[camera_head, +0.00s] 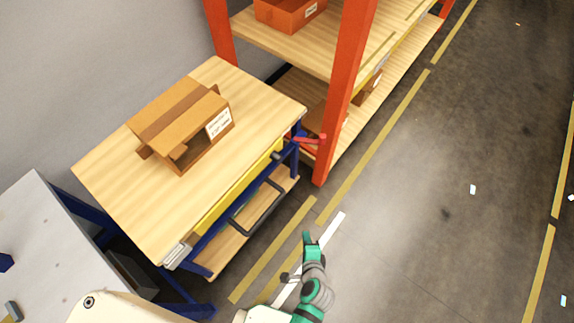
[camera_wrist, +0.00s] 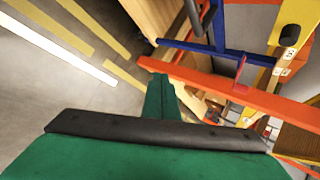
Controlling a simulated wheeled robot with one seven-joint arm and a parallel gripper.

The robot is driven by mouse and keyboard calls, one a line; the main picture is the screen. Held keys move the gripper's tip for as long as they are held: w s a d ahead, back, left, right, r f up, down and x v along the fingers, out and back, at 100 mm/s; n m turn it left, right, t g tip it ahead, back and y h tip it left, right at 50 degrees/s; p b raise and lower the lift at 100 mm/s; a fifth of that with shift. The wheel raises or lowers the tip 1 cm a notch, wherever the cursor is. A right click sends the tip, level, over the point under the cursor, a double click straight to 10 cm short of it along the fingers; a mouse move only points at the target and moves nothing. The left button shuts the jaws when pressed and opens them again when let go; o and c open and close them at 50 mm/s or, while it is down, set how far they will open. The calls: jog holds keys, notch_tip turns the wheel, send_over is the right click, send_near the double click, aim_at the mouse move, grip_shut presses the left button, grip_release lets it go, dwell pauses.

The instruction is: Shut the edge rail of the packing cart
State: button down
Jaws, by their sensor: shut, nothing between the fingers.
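The packing cart (camera_head: 203,78) has a wooden top and blue legs, and stands left of centre in the head view. A yellow strip (camera_head: 240,188) runs along its aisle-side edge. A dark U-shaped bar (camera_head: 258,208), which looks like the edge rail, stands out from that side below the top; I cannot tell its exact angle. My green gripper (camera_head: 307,238) is shut and empty over the aisle floor, to the right of the bar and apart from it. In the wrist view my gripper (camera_wrist: 160,88) points toward the blue cart frame (camera_wrist: 225,48).
An open cardboard box (camera_head: 180,120) lies on the cart top. An orange rack (camera_head: 347,90) stands just beyond the cart, with a red part (camera_head: 310,139) near the cart's corner. A grey table (camera_head: 50,225) is at the left.

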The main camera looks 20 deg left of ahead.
jog(key=w+a+r+m+g+y, duration=0.25)
jog(key=w+r+y, duration=0.25)
jog(key=w, duration=0.4)
jog(key=w+a+r+m+g+y, duration=0.1)
jog(key=w+a+r+m+y, duration=0.15)
jog(key=w+r+y, duration=0.4)
jog(key=w+a+h, duration=0.2)
jog(key=w+a, duration=0.2)
jog(key=a, duration=0.4)
jog(key=shift+w+a+f+m, duration=0.2)
jog(key=shift+w+a+m, duration=0.05)
jog(key=shift+a+m, duration=0.15)
